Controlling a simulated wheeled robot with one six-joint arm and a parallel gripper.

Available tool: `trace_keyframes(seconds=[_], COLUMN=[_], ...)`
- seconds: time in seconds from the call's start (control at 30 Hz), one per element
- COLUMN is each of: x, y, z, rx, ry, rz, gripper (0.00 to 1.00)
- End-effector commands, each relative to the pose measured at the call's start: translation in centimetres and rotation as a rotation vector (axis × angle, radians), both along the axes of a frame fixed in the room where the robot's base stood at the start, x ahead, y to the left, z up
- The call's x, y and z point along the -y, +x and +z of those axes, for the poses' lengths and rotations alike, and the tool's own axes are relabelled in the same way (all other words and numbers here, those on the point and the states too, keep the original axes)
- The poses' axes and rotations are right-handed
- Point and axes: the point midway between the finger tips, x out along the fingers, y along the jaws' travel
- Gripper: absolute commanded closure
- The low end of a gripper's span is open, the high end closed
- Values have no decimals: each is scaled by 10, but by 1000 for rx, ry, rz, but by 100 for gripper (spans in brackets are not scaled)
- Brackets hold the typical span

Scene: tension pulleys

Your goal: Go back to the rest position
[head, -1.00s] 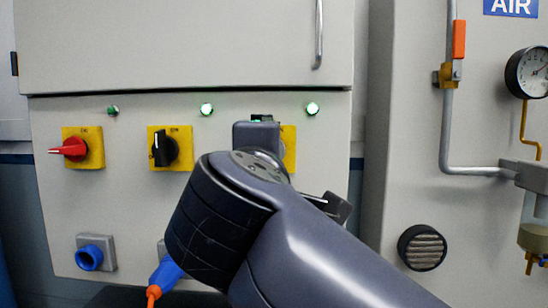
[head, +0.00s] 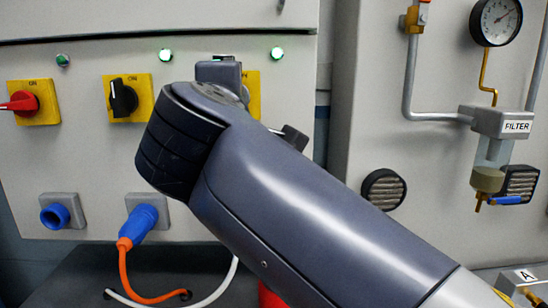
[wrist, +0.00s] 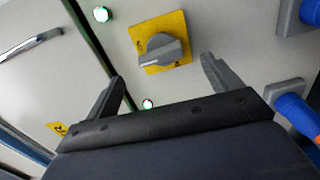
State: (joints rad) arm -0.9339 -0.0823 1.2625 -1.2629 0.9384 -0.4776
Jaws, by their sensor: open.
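My gripper (wrist: 163,70) is open in the wrist view, its two fingers apart with nothing held between them. It faces a rotary switch with a grey knob (wrist: 160,50) on a yellow plate; the knob shows between the fingers, and I cannot tell the distance. In the head view my dark arm crosses the middle and hides most of the gripper. A yellow plate (head: 253,94) is partly covered behind the wrist. To its left are a black-knobbed switch (head: 123,98) and a red-knobbed switch (head: 28,103), both on yellow plates.
Below the switches are a blue socket (head: 57,214) and a blue plug (head: 140,222) with an orange cable. Lit green lamps (head: 277,54) line the panel. At right are a pressure gauge (head: 496,20), a filter (head: 496,124), pipes and a round vent (head: 383,189).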

Motion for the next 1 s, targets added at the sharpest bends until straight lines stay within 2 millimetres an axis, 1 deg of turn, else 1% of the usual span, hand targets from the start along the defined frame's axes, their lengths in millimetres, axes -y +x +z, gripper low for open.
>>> trace_keyframes(seconds=[0.03,0.2,0.3,0.43,0.6,0.87,1.0], x=[1,-1,-2,-3,-4,-4,-4], y=[10,38,51,63,69,68,63], z=[1,1,1,1,0,0,0], rx=[0,0,-1,0,1,1,2], ry=[-2,-1,0,0,0,-3,-1], rz=[-5,-5,-3,-2,0,1,2], gripper=[15,15,15,15,15,15,15])
